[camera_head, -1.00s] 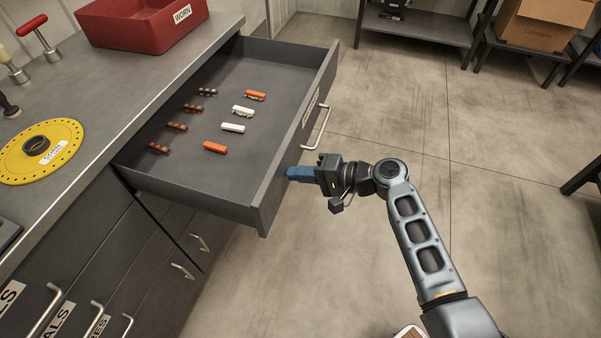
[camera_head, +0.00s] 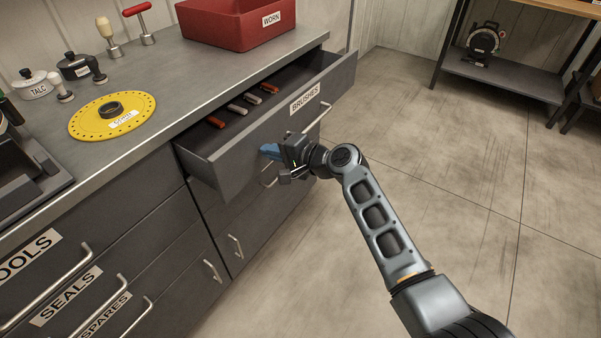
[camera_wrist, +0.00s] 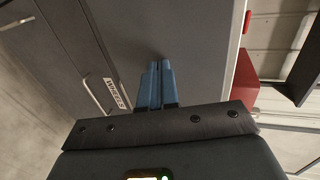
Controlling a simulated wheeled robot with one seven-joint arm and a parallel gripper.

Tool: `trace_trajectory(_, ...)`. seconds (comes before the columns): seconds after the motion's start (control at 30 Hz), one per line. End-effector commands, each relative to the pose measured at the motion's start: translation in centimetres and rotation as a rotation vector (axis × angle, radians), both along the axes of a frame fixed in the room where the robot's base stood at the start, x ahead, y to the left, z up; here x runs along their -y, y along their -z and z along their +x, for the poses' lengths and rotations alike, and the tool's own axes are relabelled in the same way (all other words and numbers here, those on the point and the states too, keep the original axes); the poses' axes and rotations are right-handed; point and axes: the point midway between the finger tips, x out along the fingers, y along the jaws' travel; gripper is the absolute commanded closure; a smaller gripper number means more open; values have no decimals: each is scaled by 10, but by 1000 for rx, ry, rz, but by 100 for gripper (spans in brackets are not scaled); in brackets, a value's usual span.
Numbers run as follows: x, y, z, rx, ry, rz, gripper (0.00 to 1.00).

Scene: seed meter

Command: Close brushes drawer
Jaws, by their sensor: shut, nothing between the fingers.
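The brushes drawer (camera_head: 240,160) is partly open from the grey cabinet, its front labelled BRUSHES (camera_head: 304,98). Its bar handle (camera_head: 318,118) is on the right part of the front. Orange and pale brush pieces (camera_head: 240,108) lie inside. My gripper (camera_head: 269,151) is shut and empty, its blue fingertips at the outer face of the drawer front, left of and below the handle. I cannot tell for sure whether they touch it. In the wrist view the blue fingers (camera_wrist: 157,84) point at a grey surface.
A red bin (camera_head: 235,25) labelled WORN and a yellow disc (camera_head: 80,122) stand on the worktop. Drawers labelled TOOLS, SEALS and SPARES (camera_head: 75,290) are shut at lower left. A shelf (camera_head: 500,75) stands at the back right. The floor (camera_head: 440,190) on the right is clear.

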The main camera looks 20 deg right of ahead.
Motion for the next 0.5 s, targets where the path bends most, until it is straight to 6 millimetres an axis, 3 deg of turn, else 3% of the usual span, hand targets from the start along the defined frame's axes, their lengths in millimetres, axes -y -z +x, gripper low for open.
trace_trajectory(0.2,-38,6,48,3,-3,-1,100)
trace_trajectory(0.5,-73,4,92,1,-1,1,100)
